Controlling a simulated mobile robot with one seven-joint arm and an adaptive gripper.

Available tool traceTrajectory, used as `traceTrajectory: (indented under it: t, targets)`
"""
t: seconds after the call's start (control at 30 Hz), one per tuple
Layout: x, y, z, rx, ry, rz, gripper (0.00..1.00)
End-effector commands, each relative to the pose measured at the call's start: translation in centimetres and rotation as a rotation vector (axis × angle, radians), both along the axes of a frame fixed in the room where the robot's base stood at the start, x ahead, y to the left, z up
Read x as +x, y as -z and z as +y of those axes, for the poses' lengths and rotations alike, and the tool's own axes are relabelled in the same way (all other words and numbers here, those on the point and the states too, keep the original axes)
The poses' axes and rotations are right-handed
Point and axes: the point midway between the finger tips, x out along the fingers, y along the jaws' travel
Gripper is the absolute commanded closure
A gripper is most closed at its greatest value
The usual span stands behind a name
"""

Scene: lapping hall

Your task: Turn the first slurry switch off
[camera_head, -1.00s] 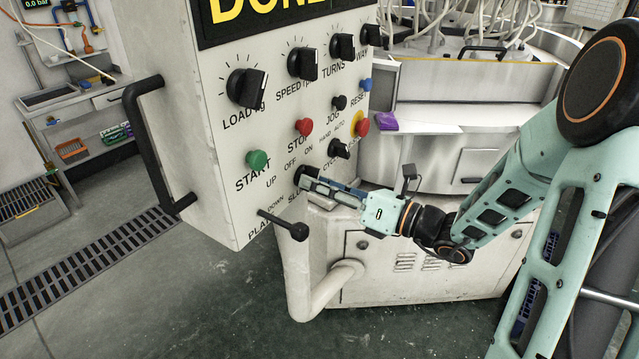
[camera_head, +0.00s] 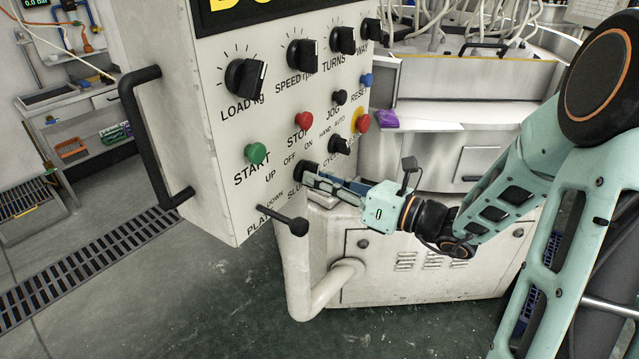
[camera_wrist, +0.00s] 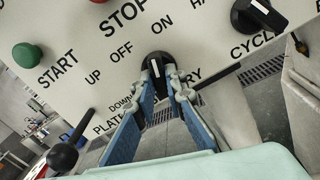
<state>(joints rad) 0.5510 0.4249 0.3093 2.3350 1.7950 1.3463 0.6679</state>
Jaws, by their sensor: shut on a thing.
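The slurry switch is a black rotary knob (camera_wrist: 157,66) with a white pointer line, on the white control panel (camera_head: 215,190) between the OFF and ON marks. My gripper (camera_wrist: 165,78) is shut on this knob, one finger on each side, and its fingers partly cover the label below. In the wrist view the white line stands close to upright in the picture. In the head view my gripper (camera_head: 312,178) reaches the panel from the right and hides most of the knob (camera_head: 300,169).
The black plate lever (camera_head: 290,222) sticks out below left of the knob. The cycle knob (camera_head: 340,145), red stop button (camera_head: 302,120) and yellow-ringed red button (camera_head: 361,121) are close above. A black handle (camera_head: 147,140) is on the panel's left edge.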

Motion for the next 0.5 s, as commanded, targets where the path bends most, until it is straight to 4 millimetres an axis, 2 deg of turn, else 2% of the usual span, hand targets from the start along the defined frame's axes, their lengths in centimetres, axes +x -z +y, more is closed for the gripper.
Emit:
traceTrajectory:
  t: [0.5]
  targets:
    - [0.11, 0.51, -0.08, -0.257, 0.000, -0.413, 1.00]
